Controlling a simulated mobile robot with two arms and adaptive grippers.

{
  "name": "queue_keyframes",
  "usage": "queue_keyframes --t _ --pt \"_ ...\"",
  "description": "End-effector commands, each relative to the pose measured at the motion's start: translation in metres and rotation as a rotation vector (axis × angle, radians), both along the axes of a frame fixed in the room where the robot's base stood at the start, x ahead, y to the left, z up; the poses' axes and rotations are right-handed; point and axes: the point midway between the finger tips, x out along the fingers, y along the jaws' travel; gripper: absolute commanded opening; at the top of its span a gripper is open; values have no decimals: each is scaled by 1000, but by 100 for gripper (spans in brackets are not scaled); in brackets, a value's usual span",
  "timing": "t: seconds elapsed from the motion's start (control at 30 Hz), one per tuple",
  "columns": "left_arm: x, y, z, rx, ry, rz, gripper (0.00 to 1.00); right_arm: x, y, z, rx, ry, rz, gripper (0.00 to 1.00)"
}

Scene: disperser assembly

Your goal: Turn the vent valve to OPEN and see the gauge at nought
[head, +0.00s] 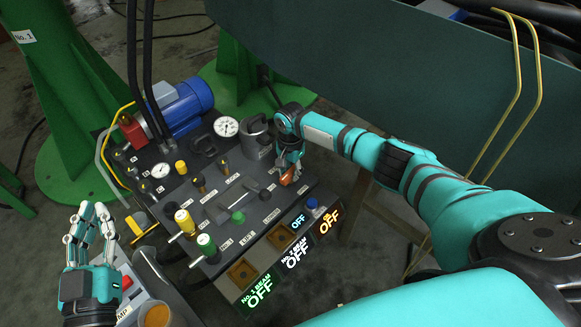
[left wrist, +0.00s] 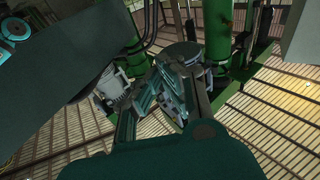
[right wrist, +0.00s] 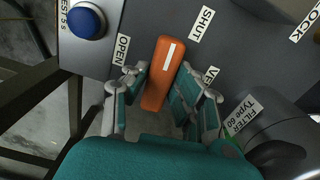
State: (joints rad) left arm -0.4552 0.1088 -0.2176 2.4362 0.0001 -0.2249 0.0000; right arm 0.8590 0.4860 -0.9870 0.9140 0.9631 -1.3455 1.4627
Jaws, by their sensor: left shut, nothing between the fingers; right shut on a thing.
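The vent valve handle (right wrist: 158,90) is an orange bar with a white line, between the labels OPEN (right wrist: 121,50) and SHUT (right wrist: 203,24) in the right wrist view. Its line points between the two labels, on neither. My right gripper (right wrist: 158,97) is shut on it; in the head view the gripper (head: 290,163) is at the panel's right side and the handle (head: 290,176) is partly hidden. A large white gauge (head: 226,126) and a smaller one (head: 161,170) stand on the panel; their readings are too small to tell. My left gripper (head: 95,213) is shut and empty, left of the panel.
A blue button (right wrist: 87,20) is close to the OPEN label. Lit displays (head: 295,252) along the panel's front edge read OFF. A blue motor (head: 183,106) and green stands (head: 75,100) are behind. Yellow and green knobs (head: 184,220) rise from the panel's left part.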

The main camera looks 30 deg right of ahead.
Motion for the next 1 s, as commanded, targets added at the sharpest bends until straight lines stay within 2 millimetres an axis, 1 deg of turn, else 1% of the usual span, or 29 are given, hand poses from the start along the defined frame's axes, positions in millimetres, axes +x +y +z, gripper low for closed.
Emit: queue_keyframes --t 0.03,0.13,0.2,0.27,0.4,0.5,0.7,0.8,1.0 --pt "1 2 -10 22 83 5 0 -1 1 4 2 2 10 0" --pt "-2 7 -42 67 256 16 0 -1 1 3 2 2 36 0" --pt "-7 12 -62 95 370 23 0 -1 1 3 1 2 54 0" --pt "-13 16 -78 118 464 29 0 -1 1 3 1 3 70 0" --pt "-34 26 -112 166 669 42 0 -1 1 3 1 3 105 0" --pt "-51 34 -131 195 799 50 0 0 1 3 2 2 131 0" --pt "-88 47 -157 244 1023 65 0 -1 1 2 2 3 185 0" --pt "-105 53 -166 263 1116 70 0 -1 0 2 0 2 213 0" --pt "-136 62 -177 294 1271 80 0 -1 0 1 1 3 277 0"
